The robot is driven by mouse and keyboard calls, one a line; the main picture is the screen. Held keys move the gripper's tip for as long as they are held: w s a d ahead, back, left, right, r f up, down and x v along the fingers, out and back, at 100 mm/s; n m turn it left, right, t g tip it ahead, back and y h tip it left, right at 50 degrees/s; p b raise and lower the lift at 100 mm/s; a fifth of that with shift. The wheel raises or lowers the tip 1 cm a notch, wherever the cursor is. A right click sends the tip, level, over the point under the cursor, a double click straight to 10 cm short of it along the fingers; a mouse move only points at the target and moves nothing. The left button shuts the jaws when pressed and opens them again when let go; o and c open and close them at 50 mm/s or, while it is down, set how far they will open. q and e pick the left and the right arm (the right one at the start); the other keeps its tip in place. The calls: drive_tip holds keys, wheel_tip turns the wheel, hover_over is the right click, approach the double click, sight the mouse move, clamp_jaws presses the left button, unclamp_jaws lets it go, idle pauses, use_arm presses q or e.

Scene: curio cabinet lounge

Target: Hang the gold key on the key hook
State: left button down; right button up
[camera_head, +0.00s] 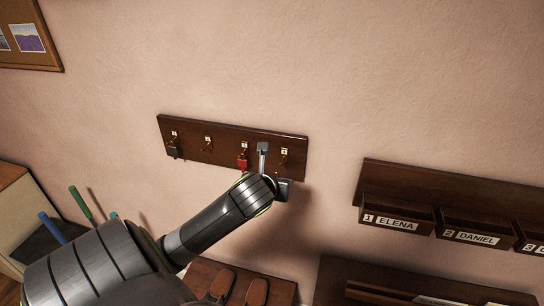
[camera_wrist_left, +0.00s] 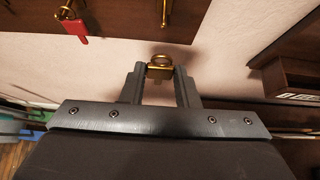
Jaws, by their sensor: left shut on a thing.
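The gold key (camera_wrist_left: 159,71) shows in the left wrist view, with its ring upward. My left gripper (camera_wrist_left: 160,75) is shut on it, a fingertip on each side. In the head view the left gripper (camera_head: 264,152) is in front of the right part of the wooden key rack (camera_head: 225,151); the key cannot be made out there. A bare brass hook (camera_head: 284,154) is at the rack's right end. In the left wrist view a brass hook (camera_wrist_left: 165,12) is just above the key's ring, and the two look apart. My right gripper is not in view.
A red key (camera_head: 243,163) hangs on the third hook, close left of my gripper. A dark key (camera_head: 173,151) hangs on the leftmost hook; the second hook (camera_head: 207,143) is bare. Labelled wall boxes (camera_head: 397,219) are to the right. The wall above is clear.

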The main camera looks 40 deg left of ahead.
use_arm(q)
drive_tip(key=shift+w+a+f, duration=0.2)
drive_tip(key=shift+w+a, duration=0.3)
drive_tip(key=shift+w, duration=0.45)
drive_tip(key=shift+w+a+f, duration=0.15)
drive_tip(key=shift+w+a, duration=0.4)
drive_tip(key=shift+w, duration=0.35)
drive_tip(key=shift+w+a+f, duration=0.2)
drive_tip(key=shift+w+a, duration=0.3)
drive_tip(key=shift+w, duration=0.45)
drive_tip(key=c, duration=1)
unclamp_jaws()
drive_tip(key=shift+c, duration=0.2)
